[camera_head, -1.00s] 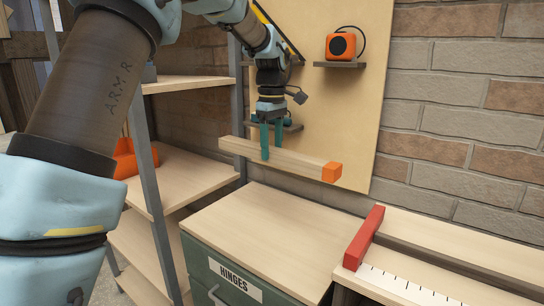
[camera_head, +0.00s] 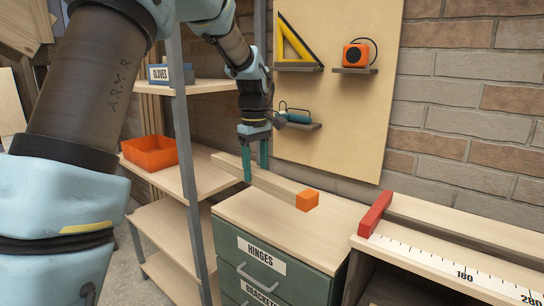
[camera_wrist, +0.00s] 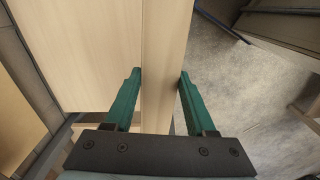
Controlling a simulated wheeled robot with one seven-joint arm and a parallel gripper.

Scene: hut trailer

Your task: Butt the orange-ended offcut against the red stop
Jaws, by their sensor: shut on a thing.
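The offcut is a long pale wooden bar (camera_head: 275,182) with an orange end (camera_head: 307,200) pointing right and toward me in the head view. My gripper (camera_head: 256,175) is shut on the bar, away from the orange end. The bar is over the left part of the cabinet top; I cannot tell how high. In the wrist view the bar (camera_wrist: 165,60) runs between the two green fingers (camera_wrist: 158,88). The red stop (camera_head: 375,213) is a short block at the left end of the bench on the right. The orange end is left of it, well apart.
The green drawer cabinet (camera_head: 230,245) has a bare top. The bench has a scale strip (camera_head: 440,258) and a raised back rail (camera_head: 455,238). A shelf rack (camera_head: 182,130) with an orange bin (camera_head: 150,153) stands left. A tool board (camera_head: 335,120) with small shelves is behind.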

